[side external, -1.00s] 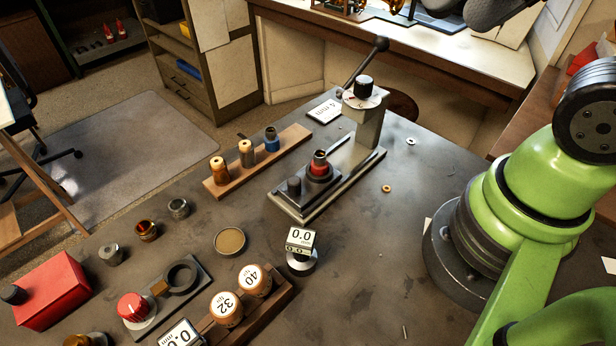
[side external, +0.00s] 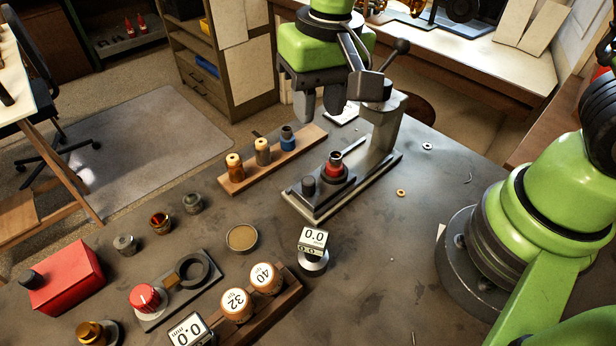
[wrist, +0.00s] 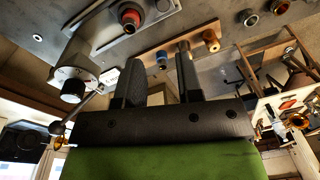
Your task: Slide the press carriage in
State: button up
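The press (side external: 387,130) stands at the back of the bench, with a grey column, a dial on top and a ball-ended lever (side external: 402,47). On its long base sits the dark carriage (side external: 325,190), with a black knob (side external: 309,187) at its front end and a red piece (side external: 334,172) with a metal top on it. The red piece also shows in the wrist view (wrist: 130,16). My gripper (side external: 319,108) hangs above and behind the carriage, beside the press head. Its fingers (wrist: 160,78) are apart with nothing between them. It partly hides the press head.
A wooden rack (side external: 271,160) with several small parts stands left of the press. A round gauge (side external: 313,250) sits in front of the carriage. A washer (side external: 401,193) lies to the right. Bench top between gauge and press is clear.

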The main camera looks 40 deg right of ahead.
send_over(308, 179)
jog(key=shift+g+h, duration=0.3)
jog(key=shift+g, duration=0.1)
notch_tip(308, 179, down, 4)
jog(key=shift+f, duration=0.15)
notch_tip(308, 179, down, 10)
jog(key=shift+r, duration=0.1)
grip_shut()
